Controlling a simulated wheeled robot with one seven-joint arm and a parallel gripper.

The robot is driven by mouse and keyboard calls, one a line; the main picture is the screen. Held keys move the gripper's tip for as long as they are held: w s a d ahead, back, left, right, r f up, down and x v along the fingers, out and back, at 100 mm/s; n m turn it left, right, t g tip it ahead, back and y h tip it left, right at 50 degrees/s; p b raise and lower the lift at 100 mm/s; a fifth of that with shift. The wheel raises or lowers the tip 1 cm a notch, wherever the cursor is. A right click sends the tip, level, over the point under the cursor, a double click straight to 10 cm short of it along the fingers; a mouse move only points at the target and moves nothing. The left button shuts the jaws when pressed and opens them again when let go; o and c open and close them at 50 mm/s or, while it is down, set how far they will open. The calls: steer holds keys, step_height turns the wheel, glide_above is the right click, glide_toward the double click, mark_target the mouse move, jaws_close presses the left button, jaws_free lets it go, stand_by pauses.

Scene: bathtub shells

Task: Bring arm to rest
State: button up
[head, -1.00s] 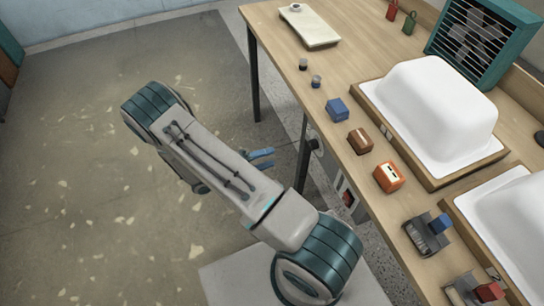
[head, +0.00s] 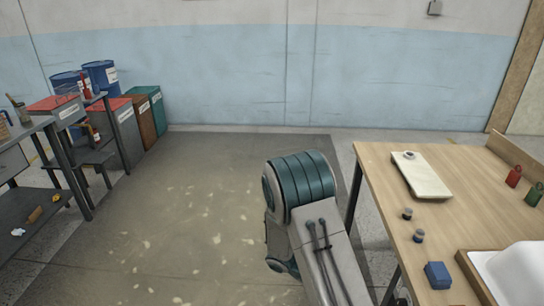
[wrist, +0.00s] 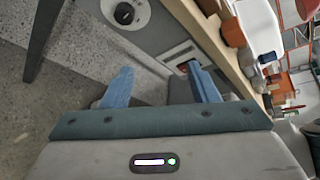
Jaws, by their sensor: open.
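My arm shows in the head view, bent at a teal-banded joint over the floor left of the wooden workbench (head: 455,250). My gripper (wrist: 160,86) shows in the wrist view. Its two blue fingers stand wide apart with nothing between them, so it is open and empty. It is beside the workbench, below the level of the top. The gripper itself is out of the head view.
On the bench are a pale board (head: 422,176), a blue block (head: 437,275) and a white tub shell (head: 512,272). A dark workbench (head: 35,150) stands at left, with bins (head: 123,130) behind it. The floor (head: 190,230) between is open.

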steer(key=s+a+r+m+t+y, duration=0.2)
steer(key=s+r+m+y, duration=0.1)
steer(key=r+m, duration=0.4)
steer(key=s+a+r+m+t+y+p, duration=0.1)
steer(key=s+a+r+m+t+y, duration=0.1)
steer(key=r+m, duration=0.6)
steer(key=s+a+r+m+t+y+p, duration=0.1)
steer(key=s+r+m+t+y, duration=0.2)
steer(key=m, duration=0.7)
steer(key=shift+s+a+r+t+y, duration=0.4)
steer(key=shift+s+r+y, duration=0.95)
steer(key=shift+r+y, duration=1)
steer(key=shift+f, duration=0.1)
